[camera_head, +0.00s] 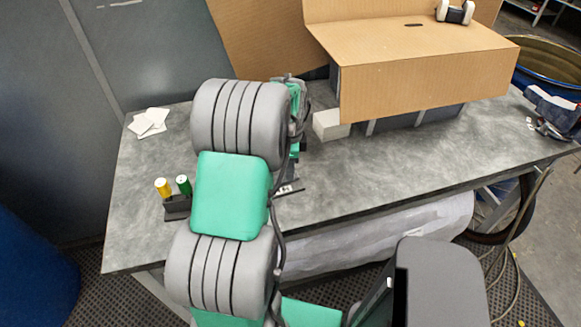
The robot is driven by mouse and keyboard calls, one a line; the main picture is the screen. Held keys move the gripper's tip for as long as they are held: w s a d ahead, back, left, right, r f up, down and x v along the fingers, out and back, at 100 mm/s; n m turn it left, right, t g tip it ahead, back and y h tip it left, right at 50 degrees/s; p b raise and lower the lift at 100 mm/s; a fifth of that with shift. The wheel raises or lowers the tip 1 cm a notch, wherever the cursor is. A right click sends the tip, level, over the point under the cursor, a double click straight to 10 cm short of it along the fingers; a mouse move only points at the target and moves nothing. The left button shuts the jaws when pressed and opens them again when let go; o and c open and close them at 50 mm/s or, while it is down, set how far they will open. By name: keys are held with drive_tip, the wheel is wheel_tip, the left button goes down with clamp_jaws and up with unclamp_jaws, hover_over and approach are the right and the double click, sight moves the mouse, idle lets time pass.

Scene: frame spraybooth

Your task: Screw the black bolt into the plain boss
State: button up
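A yellow-topped piece (162,187) and a green-topped piece (184,185) stand upright in a dark holder (177,208) at the table's left front. My grey and green arm covers the space to the right of the holder. The end of my arm (294,150) shows only in part behind the arm links, pointing down over the table. My gripper's fingers cannot be made out, nor whether they hold anything. A small dark and pale item (289,189) lies low beside my arm, too small to identify. I cannot make out the black bolt or the plain boss.
The grey table (400,172) is clear at front right. A large cardboard box (425,85) stands at the back, with a pale block (330,125) at its left corner. White cards (149,122) lie at back left. A dark blue tool (555,110) lies at far right.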

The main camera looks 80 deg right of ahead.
drive_tip(key=n, duration=0.6)
drive_tip(key=shift+d+n, duration=0.1)
drive_tip(key=shift+n, duration=0.3)
drive_tip(key=n, duration=0.7)
drive_tip(key=shift+w, duration=0.1)
drive_tip(key=n, duration=0.7)
drive_tip(key=shift+w, duration=0.1)
drive_tip(key=n, duration=0.6)
drive_tip(key=shift+n, duration=0.4)
clamp_jaws()
drive_tip(key=shift+o, duration=1.6)
unclamp_jaws()
drive_tip(key=shift+r, duration=0.1)
